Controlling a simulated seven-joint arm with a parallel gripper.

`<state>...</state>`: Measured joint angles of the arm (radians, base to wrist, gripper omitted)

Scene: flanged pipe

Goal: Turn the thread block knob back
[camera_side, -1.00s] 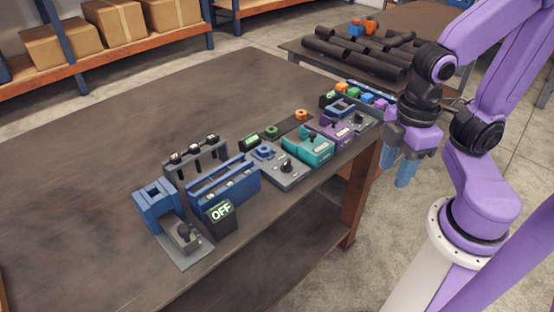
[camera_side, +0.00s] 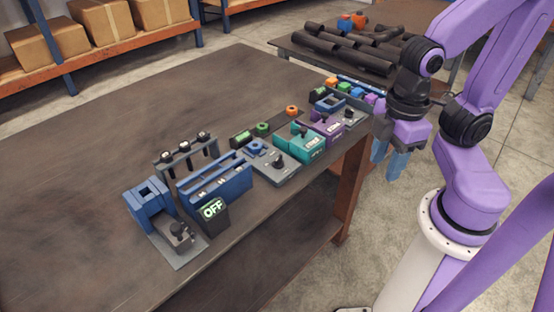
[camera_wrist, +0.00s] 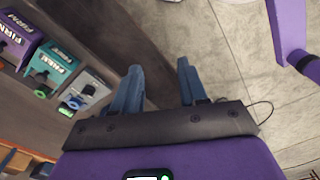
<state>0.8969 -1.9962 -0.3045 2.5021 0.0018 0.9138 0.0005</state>
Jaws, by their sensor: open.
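I cannot tell which belongs to the thread block. My gripper (camera_side: 389,163) hangs off the bench's right edge, pointing down, apart from every fixture.
The bench (camera_side: 90,130) has a wide clear surface behind the fixtures. A box reading OFF (camera_side: 212,209) stands near the front edge. A blue slotted rack (camera_side: 215,183) is behind it. A second table (camera_side: 400,20) with dark pipes (camera_side: 345,50) stands behind.

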